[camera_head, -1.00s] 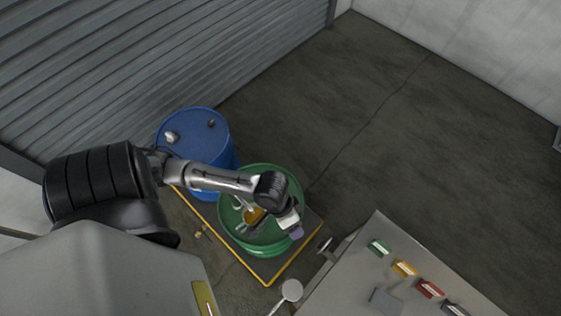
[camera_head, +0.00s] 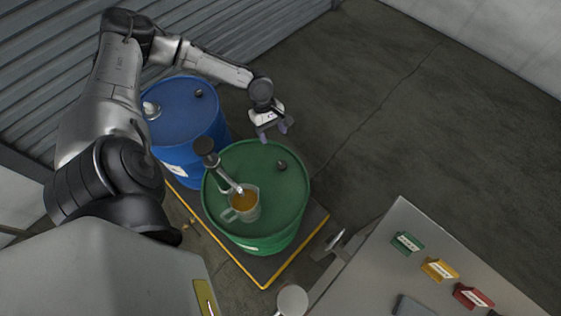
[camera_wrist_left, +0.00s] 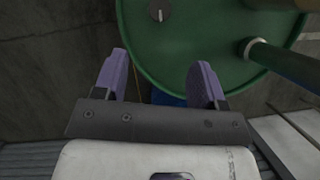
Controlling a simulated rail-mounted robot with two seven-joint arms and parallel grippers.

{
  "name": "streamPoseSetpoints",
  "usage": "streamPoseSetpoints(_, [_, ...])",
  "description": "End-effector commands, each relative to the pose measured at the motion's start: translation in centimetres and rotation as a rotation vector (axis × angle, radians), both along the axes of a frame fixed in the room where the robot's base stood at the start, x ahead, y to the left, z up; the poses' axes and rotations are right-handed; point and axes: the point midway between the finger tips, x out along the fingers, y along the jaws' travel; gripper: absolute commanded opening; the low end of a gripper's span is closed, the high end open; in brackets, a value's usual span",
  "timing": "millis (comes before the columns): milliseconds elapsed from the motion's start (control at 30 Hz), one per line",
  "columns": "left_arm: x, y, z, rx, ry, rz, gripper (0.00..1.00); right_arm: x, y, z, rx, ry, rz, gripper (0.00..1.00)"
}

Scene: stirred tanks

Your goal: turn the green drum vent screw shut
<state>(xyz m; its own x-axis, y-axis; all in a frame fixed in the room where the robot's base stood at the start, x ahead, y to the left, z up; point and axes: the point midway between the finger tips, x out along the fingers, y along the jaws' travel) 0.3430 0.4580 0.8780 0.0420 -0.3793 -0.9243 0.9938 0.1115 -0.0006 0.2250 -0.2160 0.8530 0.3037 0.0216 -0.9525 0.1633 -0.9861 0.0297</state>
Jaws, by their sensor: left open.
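The green drum (camera_head: 262,180) stands on a dark pallet beside the blue drum. Its vent screw (camera_head: 282,165) is a small dark knob near the far right of the lid; in the left wrist view the vent screw (camera_wrist_left: 159,11) shows at the top with a pale line across it. My left gripper (camera_head: 272,136) is open and empty, just beyond the far rim of the green drum and apart from the screw. In the left wrist view its two purple fingers (camera_wrist_left: 158,80) are spread, with the lid beyond them. My right gripper is not in view.
A tap with a pipe (camera_head: 222,172) rises from the green lid, beside a clear jug (camera_head: 242,203) of amber liquid. The blue drum (camera_head: 188,112) stands left. A grey bench (camera_head: 395,262) with coloured blocks is at lower right. Open floor lies right of the drums.

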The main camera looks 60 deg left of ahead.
Motion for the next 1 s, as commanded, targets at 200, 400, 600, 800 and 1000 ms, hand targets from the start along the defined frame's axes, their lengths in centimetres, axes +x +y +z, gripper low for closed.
streamPoseSetpoints(200, [0.2,-1.4,-3.5,-0.003,0.000,0.003,0.65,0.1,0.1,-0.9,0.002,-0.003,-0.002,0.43])
streamPoseSetpoints(400, [0.4,-2.8,-6.9,-0.002,0.000,0.002,0.65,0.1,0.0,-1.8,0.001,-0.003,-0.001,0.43])
streamPoseSetpoints(600, [0.5,-4.0,-9.8,-0.002,0.000,0.001,0.65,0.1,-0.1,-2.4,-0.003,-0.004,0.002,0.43])
streamPoseSetpoints(800, [0.6,-4.7,-11.4,-0.001,-0.002,0.002,0.65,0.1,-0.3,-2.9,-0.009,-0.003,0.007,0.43])
streamPoseSetpoints(1000, [0.6,-4.9,-12.0,-0.001,-0.001,0.001,0.65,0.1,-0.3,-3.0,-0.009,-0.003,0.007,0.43])
